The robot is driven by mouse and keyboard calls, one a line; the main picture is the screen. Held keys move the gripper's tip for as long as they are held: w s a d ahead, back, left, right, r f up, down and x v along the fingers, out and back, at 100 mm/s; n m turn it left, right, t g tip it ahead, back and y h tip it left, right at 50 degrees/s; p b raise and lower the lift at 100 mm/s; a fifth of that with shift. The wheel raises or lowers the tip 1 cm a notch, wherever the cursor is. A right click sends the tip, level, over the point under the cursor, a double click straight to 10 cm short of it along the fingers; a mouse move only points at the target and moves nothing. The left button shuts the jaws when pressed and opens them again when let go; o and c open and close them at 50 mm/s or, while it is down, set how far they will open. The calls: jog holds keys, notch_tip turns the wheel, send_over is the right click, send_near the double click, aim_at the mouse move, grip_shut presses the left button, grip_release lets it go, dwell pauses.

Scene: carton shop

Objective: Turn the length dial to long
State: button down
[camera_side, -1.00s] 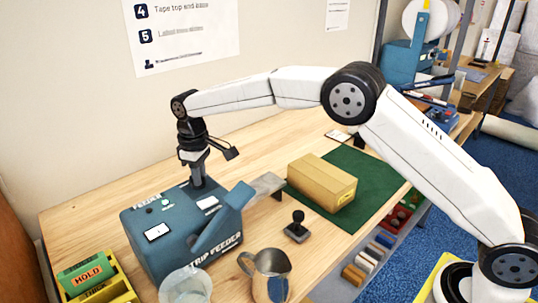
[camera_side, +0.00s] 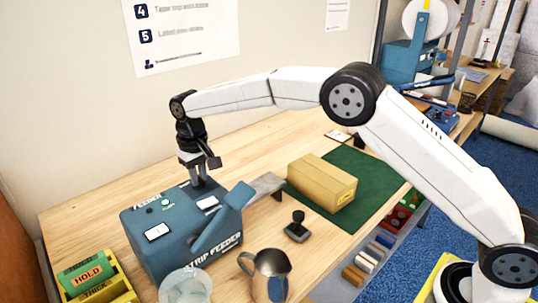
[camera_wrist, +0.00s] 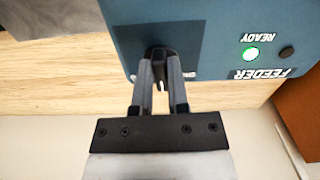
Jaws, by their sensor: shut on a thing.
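The blue strip feeder (camera_side: 165,225) stands on the wooden bench at the left in the side view. Its top also shows in the wrist view (camera_wrist: 220,30), with a lit green READY light (camera_wrist: 251,54). My gripper (camera_side: 200,183) points straight down at the back of the feeder's top. In the wrist view my gripper (camera_wrist: 160,62) is shut on a small dark knob, the length dial (camera_wrist: 160,53), on a dark panel. The fingers hide most of the dial, and I cannot read its setting.
The feeder's blue lever (camera_side: 225,215) rises right of my gripper. A carton (camera_side: 322,182) lies on a green mat (camera_side: 375,170). A yellow tray (camera_side: 118,285) sits front left.

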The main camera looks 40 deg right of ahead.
jog(key=m, duration=0.4)
jog(key=shift+w+a+r+m, duration=0.1)
jog(key=shift+m, duration=0.2)
jog(key=m, duration=0.5)
jog(key=shift+w+a, duration=0.1)
jog(key=shift+a, duration=0.05)
jog(key=shift+r, duration=0.1)
jog(key=c, duration=0.6)
grip_release()
jog(key=shift+r, duration=3.85)
